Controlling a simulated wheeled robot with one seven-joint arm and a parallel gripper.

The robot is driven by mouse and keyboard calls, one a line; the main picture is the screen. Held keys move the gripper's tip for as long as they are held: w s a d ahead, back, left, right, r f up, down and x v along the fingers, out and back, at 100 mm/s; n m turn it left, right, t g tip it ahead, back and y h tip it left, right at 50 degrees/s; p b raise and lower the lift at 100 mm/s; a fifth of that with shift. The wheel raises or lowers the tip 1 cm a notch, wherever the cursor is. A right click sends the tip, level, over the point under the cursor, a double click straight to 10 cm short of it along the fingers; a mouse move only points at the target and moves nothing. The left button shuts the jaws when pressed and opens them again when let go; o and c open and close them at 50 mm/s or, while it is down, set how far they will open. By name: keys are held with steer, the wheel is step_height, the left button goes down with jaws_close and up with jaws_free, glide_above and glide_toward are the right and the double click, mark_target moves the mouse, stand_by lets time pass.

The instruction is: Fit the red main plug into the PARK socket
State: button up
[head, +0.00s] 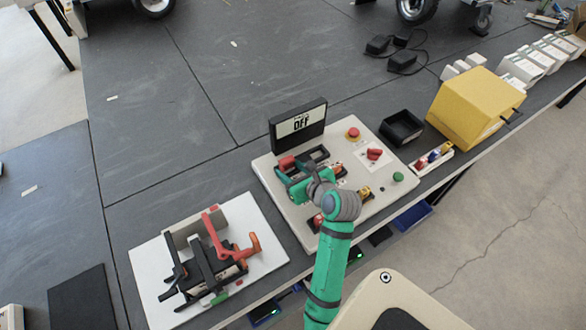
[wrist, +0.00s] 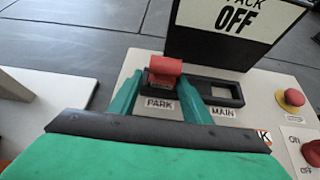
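The red main plug (wrist: 165,68) stands at the left, PARK end of a black two-bay socket block (wrist: 238,92), above the PARK label (wrist: 160,104). It covers that bay; how deep it sits cannot be seen. The MAIN bay (wrist: 222,89) on the right is empty. My gripper (wrist: 161,78) has its green fingers on either side of the plug, with a small gap visible at the left finger. It looks open around the plug. In the head view, the red plug (head: 287,162) shows beside my gripper (head: 292,174).
The pack display (head: 298,124) reads OFF behind the socket block. A red emergency button (head: 353,134), red switch (head: 374,154) and green button (head: 398,177) are on the white panel (head: 268,172). A black tray (head: 402,127) and yellow box (head: 475,105) stand to the right.

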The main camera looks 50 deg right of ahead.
steer(key=shift+s+d+f, duration=0.1)
steer(key=shift+s+d, duration=0.2)
steer(key=shift+d, duration=0.1)
steer(key=shift+s, duration=0.15)
steer(key=a+v, duration=0.1)
steer(key=v, duration=0.9)
steer(key=shift+r, duration=0.3)
